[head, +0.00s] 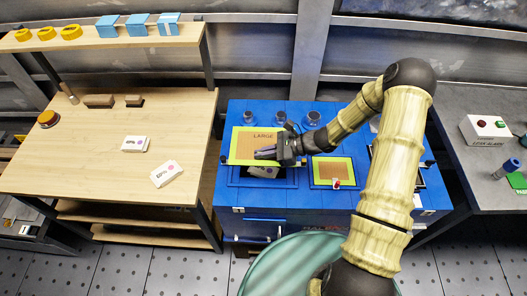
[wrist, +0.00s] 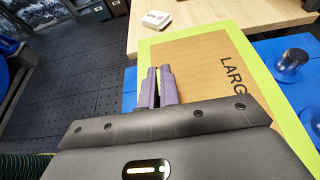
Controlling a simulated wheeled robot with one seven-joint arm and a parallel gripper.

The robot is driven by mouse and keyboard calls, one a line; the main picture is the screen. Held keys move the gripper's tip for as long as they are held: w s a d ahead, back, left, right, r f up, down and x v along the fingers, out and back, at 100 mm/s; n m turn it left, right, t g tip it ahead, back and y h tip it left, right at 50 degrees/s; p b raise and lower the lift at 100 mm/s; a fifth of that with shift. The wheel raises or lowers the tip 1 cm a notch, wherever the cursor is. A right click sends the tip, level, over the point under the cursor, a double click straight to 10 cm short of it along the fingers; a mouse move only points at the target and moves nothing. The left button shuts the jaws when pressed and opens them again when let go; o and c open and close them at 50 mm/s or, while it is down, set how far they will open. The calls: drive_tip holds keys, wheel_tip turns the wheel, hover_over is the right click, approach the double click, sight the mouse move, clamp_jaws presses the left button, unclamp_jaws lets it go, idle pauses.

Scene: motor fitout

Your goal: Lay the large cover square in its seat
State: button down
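The large cover (head: 240,143) is a brown panel with a yellow-green border and the word LARGE. It hangs over the left part of the blue bench, and its border also shows in the wrist view (wrist: 216,34). My gripper (head: 264,153) is at the cover's near right part, its purple fingers closed with a yellow-green strip between them in the wrist view (wrist: 160,86). The dark-edged seat (head: 240,182) shows below the cover's near edge, with a pale object (head: 263,171) inside. The cover hides the rest of the seat; the exact gap and tilt are unclear.
A smaller yellow-green-edged cover (head: 333,171) with a red knob lies to the right on the bench. Dark round knobs (head: 314,118) stand behind. A wooden table (head: 100,170) holding cards is at left; a grey table (head: 480,165) is at right.

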drive_tip(key=shift+f+b, duration=1.7)
drive_tip(key=shift+f, duration=0.7)
drive_tip(key=shift+f+b, duration=1.15)
drive_tip(key=shift+f, duration=0.6)
drive_tip(key=shift+f+b, duration=1.05)
drive_tip(key=shift+f, duration=0.65)
idle(1.2)
drive_tip(key=c, duration=1.6)
unclamp_jaws()
drive_tip(key=shift+o, duration=0.2)
drive_tip(key=shift+d, duration=0.15)
